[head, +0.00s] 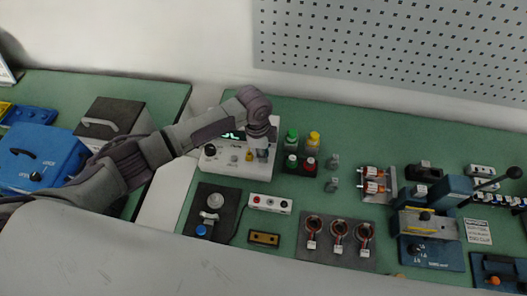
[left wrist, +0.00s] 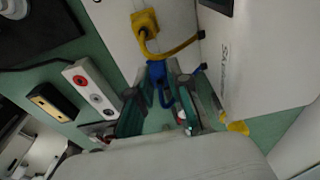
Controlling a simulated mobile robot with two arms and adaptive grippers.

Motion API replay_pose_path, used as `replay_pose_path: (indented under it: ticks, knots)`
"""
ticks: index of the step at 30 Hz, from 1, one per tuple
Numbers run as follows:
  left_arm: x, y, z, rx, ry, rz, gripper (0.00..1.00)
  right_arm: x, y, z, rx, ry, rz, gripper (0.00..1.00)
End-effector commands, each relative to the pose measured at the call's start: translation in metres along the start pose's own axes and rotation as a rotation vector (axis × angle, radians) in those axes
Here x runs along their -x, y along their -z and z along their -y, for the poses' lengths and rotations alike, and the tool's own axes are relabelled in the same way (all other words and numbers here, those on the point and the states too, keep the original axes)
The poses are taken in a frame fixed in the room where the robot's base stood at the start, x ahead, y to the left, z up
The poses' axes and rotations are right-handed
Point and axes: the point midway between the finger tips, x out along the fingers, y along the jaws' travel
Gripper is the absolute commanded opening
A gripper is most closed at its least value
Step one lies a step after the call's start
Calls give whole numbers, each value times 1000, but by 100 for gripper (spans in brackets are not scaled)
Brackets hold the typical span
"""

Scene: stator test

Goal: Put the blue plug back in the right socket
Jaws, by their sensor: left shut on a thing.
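The white tester (head: 225,160) with a lit display stands on the green bench, partly behind my left arm. My left gripper (head: 262,152) points down at its front right. In the left wrist view the left gripper (left wrist: 160,108) is shut on the blue plug (left wrist: 157,72), whose blue lead loops between the fingers. The plug is close to the white panel (left wrist: 115,35); I cannot tell whether it touches it. A yellow plug (left wrist: 145,20) with a yellow lead sits in that panel. I cannot make out the right socket. My right gripper is not in view.
A white strip with coloured jacks (head: 270,203) and a brown block (head: 264,238) lie in front of the tester. A dark plate with a knob (head: 210,212) is at the front left.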

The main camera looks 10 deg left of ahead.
Motion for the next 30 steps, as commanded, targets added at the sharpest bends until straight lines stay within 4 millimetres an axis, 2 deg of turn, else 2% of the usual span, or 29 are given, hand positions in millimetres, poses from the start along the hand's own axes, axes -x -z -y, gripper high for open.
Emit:
replay_pose_path:
  ticks: [28, 29, 30]
  knots:
    - [-10, -1, 0, -1, 0, 0, 0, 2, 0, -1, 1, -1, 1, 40]
    - [-10, -1, 0, -1, 0, 0, 19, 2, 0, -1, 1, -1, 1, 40]
    - [-10, -1, 0, -1, 0, 0, 26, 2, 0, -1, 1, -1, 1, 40]
